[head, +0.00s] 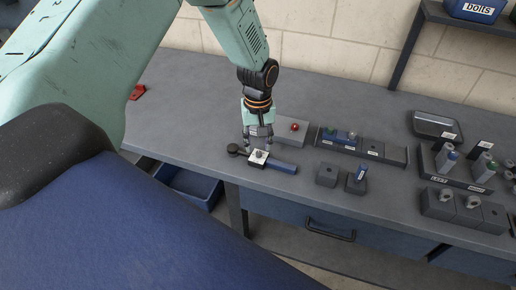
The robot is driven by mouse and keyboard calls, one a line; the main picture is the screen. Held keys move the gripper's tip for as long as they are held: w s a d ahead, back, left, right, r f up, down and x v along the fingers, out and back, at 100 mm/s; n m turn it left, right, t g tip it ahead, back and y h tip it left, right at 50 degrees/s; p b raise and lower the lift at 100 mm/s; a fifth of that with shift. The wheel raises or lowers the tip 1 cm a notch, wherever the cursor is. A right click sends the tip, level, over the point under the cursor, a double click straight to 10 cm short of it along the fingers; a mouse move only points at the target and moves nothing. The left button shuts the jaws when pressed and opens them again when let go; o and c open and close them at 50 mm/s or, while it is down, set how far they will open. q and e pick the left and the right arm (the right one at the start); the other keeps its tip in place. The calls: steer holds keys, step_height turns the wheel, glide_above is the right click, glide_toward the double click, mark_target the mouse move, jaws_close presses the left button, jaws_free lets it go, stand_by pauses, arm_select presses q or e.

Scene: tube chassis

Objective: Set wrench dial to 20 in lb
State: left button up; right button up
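The torque wrench (283,166) lies on the grey workbench, with a blue handle to the right and a dark round head (234,149) to the left. A pale square dial plate (259,156) with a small knob sits on its middle. My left gripper (258,148) points down right over the dial plate, with its fingers on either side of the knob. The fingers look apart, but whether they touch the knob is too small to tell. My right gripper is not in view.
A grey box with a red button (295,127) stands just behind the wrench. A labelled tray (350,143), small dark blocks (327,174) and racks with cylinders (465,211) stand to the right. A red item (137,92) lies at the left. The bench's front edge is close.

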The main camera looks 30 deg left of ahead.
mark_target(259, 154)
arm_select(q)
steer(key=shift+w+d+f, duration=0.1)
steer(key=shift+w+f, duration=0.1)
steer(key=shift+f, duration=1.25)
steer(key=shift+s+r, duration=0.15)
steer(key=shift+s, duration=0.05)
steer(key=shift+c, duration=1)
steer(key=shift+w, duration=0.15)
jaws_close()
